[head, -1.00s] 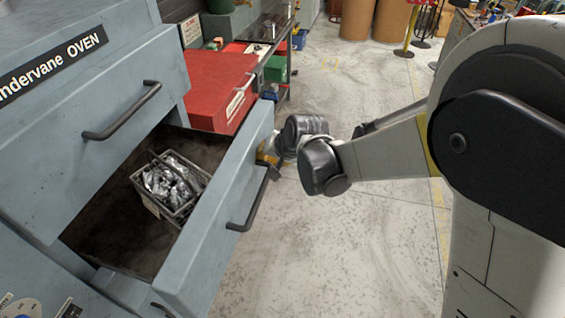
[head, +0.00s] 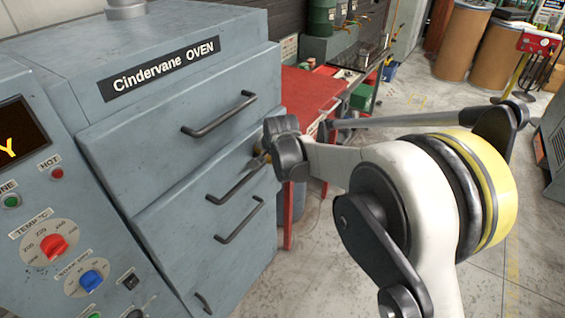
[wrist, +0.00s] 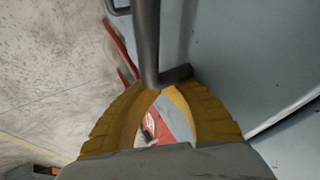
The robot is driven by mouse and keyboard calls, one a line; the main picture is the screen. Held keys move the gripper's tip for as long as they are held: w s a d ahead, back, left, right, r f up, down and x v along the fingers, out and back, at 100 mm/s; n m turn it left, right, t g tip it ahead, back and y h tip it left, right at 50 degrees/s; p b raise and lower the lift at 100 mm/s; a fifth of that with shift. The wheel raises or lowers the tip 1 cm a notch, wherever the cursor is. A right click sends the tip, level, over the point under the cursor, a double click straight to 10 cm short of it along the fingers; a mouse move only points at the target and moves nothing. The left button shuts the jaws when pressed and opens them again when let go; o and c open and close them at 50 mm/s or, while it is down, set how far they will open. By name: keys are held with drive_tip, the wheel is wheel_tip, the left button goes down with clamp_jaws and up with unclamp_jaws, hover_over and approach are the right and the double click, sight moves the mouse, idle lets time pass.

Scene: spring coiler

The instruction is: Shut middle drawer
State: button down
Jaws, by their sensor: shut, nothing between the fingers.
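The blue-grey oven cabinet shows its drawer fronts in the head view. The middle drawer (head: 178,213) looks pushed in, its front about level with the one above; I cannot tell if a slight gap is left. Its dark bar handle (head: 237,182) runs slanting across the front. My gripper (head: 262,160) is at the right end of that handle, shut and empty. In the wrist view its yellow-brown fingers (wrist: 160,92) meet at the end of a dark handle bar (wrist: 148,45), close to or touching it. The drawer's inside is hidden.
The top drawer (head: 185,125) is shut, and another handle (head: 240,220) sits below the middle one. A red workbench (head: 305,92) stands just right of the cabinet. A control panel (head: 60,215) is at left. Open floor (head: 310,265) lies at right front.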

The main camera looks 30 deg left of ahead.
drive_tip(key=shift+w+a, duration=0.1)
drive_tip(key=shift+a, duration=1)
drive_tip(key=s+d+r+p, duration=0.2)
drive_tip(key=s+d+r, duration=0.2)
drive_tip(key=d+r, duration=0.4)
drive_tip(key=shift+s+d+p, duration=0.2)
drive_tip(key=shift+d+p, duration=0.05)
drive_tip(key=shift+p, duration=0.15)
